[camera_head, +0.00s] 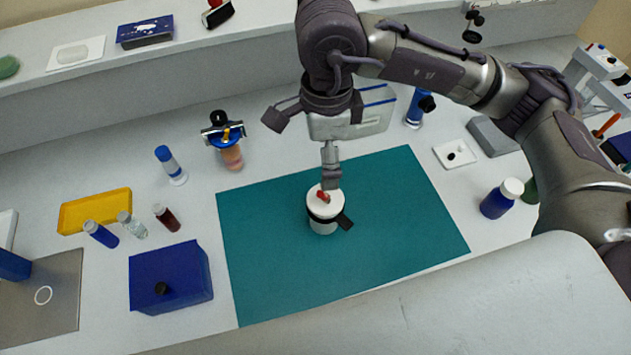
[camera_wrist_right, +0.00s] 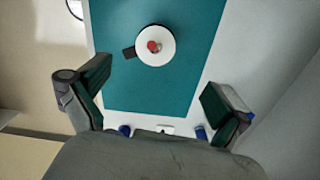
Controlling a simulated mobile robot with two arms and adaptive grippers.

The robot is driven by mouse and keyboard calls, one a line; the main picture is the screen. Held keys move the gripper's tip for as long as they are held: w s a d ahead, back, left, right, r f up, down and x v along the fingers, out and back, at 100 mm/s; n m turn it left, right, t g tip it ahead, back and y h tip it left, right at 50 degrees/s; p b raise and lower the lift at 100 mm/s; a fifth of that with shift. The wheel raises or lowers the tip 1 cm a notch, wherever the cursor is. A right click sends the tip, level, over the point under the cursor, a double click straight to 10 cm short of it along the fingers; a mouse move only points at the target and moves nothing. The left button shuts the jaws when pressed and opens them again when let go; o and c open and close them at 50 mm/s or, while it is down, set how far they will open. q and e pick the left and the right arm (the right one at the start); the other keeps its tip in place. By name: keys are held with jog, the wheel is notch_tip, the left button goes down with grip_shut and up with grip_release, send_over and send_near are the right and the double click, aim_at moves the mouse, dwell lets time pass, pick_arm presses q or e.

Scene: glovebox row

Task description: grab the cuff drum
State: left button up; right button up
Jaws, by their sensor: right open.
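The cuff drum (camera_head: 323,215) is a white round drum with a red knob on its lid and a black band with a tab at its side. It stands upright on the teal mat (camera_head: 400,235). My right gripper (camera_head: 331,181) hangs above it, its fingers overlapping the lid's far edge in the head view. In the right wrist view, the drum (camera_wrist_right: 155,46) lies beyond my open, empty fingers (camera_wrist_right: 155,100), in line with the gap between them. My left gripper is not in view.
A blue box (camera_head: 170,275), small vials (camera_head: 167,217) and a yellow tray (camera_head: 95,211) stand left of the mat. An orange-brown bottle (camera_head: 230,155) stands behind. The mat around the drum is clear.

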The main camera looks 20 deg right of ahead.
aim_at(325, 200)
jog(key=f, duration=0.1)
jog(key=s+f, duration=0.1)
jog(key=f+p, duration=0.1)
jog(key=f, duration=0.1)
jog(key=shift+s+d, duration=0.1)
jog(key=shift+s, duration=0.15)
jog(key=f, duration=0.3)
jog(key=shift+w+p, duration=0.2)
jog(key=shift+p, duration=0.15)
jog(key=shift+w+f+p, duration=0.1)
jog(key=shift+f+p, duration=0.4)
jog(key=shift+f, duration=0.4)
notch_tip(325, 200, down, 4)
jog(key=shift+d+r+p, duration=0.1)
jog(key=shift+r+p, duration=0.1)
jog(key=shift+p, duration=0.6)
jog(key=shift+f, duration=0.4)
jog(key=c, duration=1.1)
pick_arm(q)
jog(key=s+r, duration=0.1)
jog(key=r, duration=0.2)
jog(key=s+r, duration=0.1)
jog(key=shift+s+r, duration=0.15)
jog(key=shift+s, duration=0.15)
pick_arm(e)
jog(key=shift+c, duration=0.6)
